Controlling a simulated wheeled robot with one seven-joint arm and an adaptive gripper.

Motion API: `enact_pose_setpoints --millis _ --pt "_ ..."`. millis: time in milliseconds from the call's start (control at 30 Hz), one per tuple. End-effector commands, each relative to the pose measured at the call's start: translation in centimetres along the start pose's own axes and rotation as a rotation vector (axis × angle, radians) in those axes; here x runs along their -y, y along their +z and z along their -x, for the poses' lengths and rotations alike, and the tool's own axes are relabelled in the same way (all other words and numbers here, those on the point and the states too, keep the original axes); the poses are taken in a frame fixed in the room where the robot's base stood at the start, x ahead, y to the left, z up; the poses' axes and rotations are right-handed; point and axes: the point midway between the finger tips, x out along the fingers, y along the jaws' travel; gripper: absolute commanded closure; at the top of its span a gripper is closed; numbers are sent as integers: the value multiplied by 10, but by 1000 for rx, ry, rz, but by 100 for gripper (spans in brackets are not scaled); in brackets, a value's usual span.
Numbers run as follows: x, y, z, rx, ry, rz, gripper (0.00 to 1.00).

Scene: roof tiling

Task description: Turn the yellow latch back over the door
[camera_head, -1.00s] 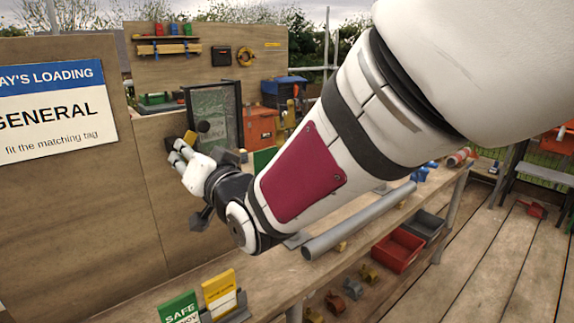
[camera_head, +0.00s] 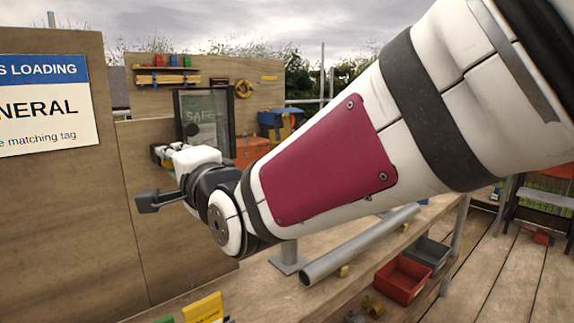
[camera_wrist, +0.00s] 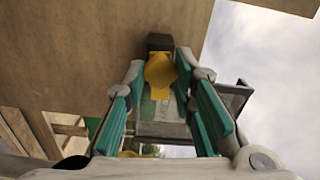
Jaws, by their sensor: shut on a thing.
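The yellow latch (camera_wrist: 160,72) is between the fingertips of my gripper (camera_wrist: 160,82) in the wrist view, against a dark block (camera_wrist: 159,42) on the wooden panel. The teal finger pads are closed on its sides. The door (camera_head: 206,118) is a dark-framed clear pane with a "SAFE" sign showing through it in the head view. Its frame also shows beyond the fingers in the wrist view (camera_wrist: 236,98). My gripper (camera_head: 168,152) is at the panel beside the door's lower left.
A wooden panel (camera_head: 60,215) with a loading sign (camera_head: 40,105) stands close on the left. A grey pipe (camera_head: 360,245) lies on the bench to the right. Red (camera_head: 402,280) and dark grey (camera_head: 428,252) bins sit below it.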

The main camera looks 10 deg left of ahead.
Motion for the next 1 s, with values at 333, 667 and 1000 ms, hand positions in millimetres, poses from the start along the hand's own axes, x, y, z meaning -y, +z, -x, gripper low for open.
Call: enact_pose_setpoints --millis 333,667,1000 --pt "-1 -1 0 -1 0 -116 100" --pt "-1 -1 0 -2 1 -132 100" --pt "-1 -1 0 -2 0 -131 57"
